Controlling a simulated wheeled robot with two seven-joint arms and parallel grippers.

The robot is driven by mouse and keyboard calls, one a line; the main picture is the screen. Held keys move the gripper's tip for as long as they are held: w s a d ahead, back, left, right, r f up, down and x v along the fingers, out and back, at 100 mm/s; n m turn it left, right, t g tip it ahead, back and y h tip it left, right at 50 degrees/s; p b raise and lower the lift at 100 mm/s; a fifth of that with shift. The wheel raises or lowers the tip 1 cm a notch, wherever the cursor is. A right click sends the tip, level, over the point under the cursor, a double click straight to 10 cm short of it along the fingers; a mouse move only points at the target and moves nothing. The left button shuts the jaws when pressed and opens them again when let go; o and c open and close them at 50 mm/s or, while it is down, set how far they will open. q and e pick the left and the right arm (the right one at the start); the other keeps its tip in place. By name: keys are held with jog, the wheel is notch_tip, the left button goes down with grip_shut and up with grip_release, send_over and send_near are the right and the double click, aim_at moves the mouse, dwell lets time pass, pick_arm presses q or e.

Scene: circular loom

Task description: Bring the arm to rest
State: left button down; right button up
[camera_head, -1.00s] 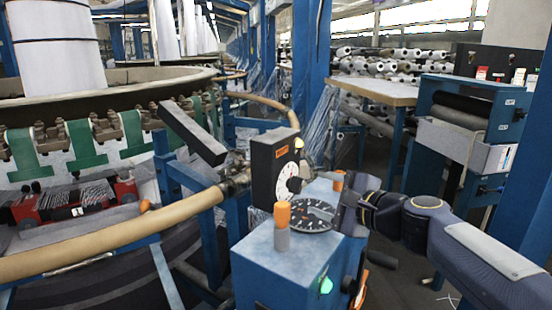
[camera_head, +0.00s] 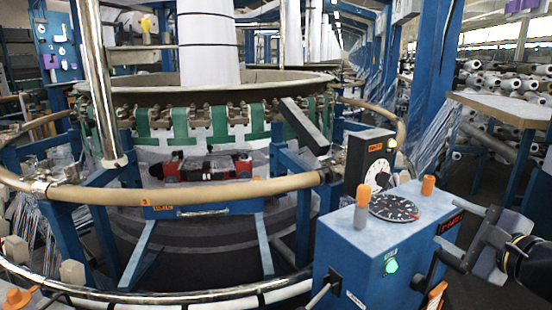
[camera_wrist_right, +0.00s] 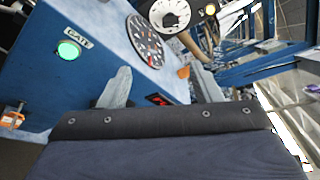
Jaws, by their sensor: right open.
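My right gripper (camera_head: 458,232) is at the right of the head view, beside the right side of the blue control box (camera_head: 350,255). Its two grey fingers are spread with nothing between them. They also show apart in the right wrist view (camera_wrist_right: 160,86), pointing at the blue box. In the head view I cannot tell whether a finger touches the box side. My right arm (camera_head: 528,262) comes in from the right edge. My left gripper is not in view.
The box carries a round black dial (camera_head: 393,208), orange-topped posts (camera_head: 363,196), a green lit button (camera_head: 391,267) and a black gauge box (camera_head: 375,160). A tan ring rail (camera_head: 230,192) circles the loom on the left. A table (camera_head: 500,108) stands behind at right.

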jog(key=s+a+f+n+g, duration=0.5)
jog(key=s+a+f+n, duration=0.1)
jog(key=s+f+n, duration=0.45)
jog(key=s+a+f+n+g, duration=0.55)
jog(key=s+f+n, duration=0.35)
jog(key=s+f, duration=0.2)
pick_arm(q)
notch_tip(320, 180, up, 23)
jog(key=p, duration=2.3)
pick_arm(e)
notch_tip(320, 180, up, 23)
jog(key=shift+t+y, duration=0.3)
jog(key=shift+t, duration=0.05)
jog(key=shift+a+f, duration=0.1)
jog(key=shift+f, duration=0.1)
